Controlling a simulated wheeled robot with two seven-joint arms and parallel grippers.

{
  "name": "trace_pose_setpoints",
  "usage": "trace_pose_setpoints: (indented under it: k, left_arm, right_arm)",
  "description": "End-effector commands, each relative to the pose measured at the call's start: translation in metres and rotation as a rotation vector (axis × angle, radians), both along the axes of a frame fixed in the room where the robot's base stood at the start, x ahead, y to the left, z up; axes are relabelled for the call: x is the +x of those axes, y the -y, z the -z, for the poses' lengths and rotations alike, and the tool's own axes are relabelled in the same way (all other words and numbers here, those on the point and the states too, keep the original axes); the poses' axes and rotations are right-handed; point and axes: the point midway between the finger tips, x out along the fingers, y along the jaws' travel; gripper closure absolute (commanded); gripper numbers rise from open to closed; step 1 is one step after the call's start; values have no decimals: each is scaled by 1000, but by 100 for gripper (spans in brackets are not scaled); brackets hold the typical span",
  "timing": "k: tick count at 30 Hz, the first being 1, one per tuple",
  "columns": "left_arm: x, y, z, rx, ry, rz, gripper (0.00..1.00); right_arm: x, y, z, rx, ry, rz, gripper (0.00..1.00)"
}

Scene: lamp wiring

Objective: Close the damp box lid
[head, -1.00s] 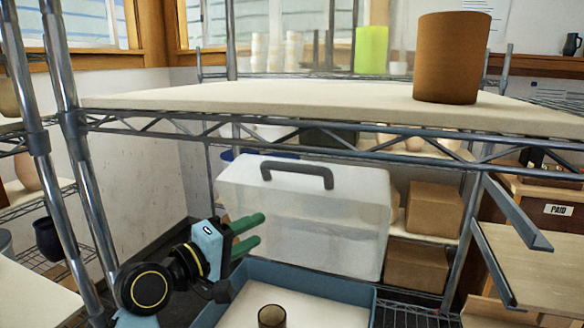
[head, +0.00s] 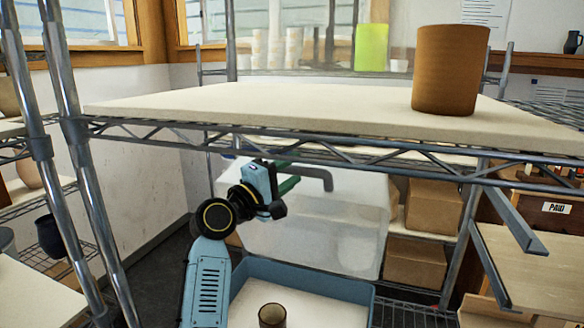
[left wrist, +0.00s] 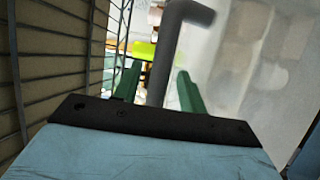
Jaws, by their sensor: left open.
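The damp box is a blue tray-like box (head: 345,285) with a pale floor, below the cream shelf. Its translucent whitish lid (head: 325,235) stands raised at the back of the box. A grey handle (head: 325,177) sits at the lid's top edge; it also shows in the left wrist view (left wrist: 166,45). My left gripper (head: 288,183) is at the left end of the handle, its green fingers partly hidden behind its own body. In the left wrist view, the open fingers (left wrist: 157,88) lie on either side of the handle bar. My right gripper is not in view.
A small brown cup (head: 272,315) stands in the box. The cream shelf (head: 250,108) with a brown pot (head: 450,70) lies just above the handle. A metal post (head: 85,170) is at left, and cardboard boxes (head: 433,205) are at right.

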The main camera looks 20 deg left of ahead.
Motion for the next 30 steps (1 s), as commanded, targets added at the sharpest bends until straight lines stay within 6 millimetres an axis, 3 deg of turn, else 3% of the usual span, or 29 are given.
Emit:
trace_pose_setpoints:
  k: [13, 22, 30]
  left_arm:
    - [8, 4, -2, 1, 0, -1, 60]
    - [8, 4, -2, 1, 0, -1, 99]
    - [7, 4, -1, 2, 1, -1, 100]
  right_arm:
    - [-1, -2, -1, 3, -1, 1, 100]
    - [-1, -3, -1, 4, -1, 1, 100]
    - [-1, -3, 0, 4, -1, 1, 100]
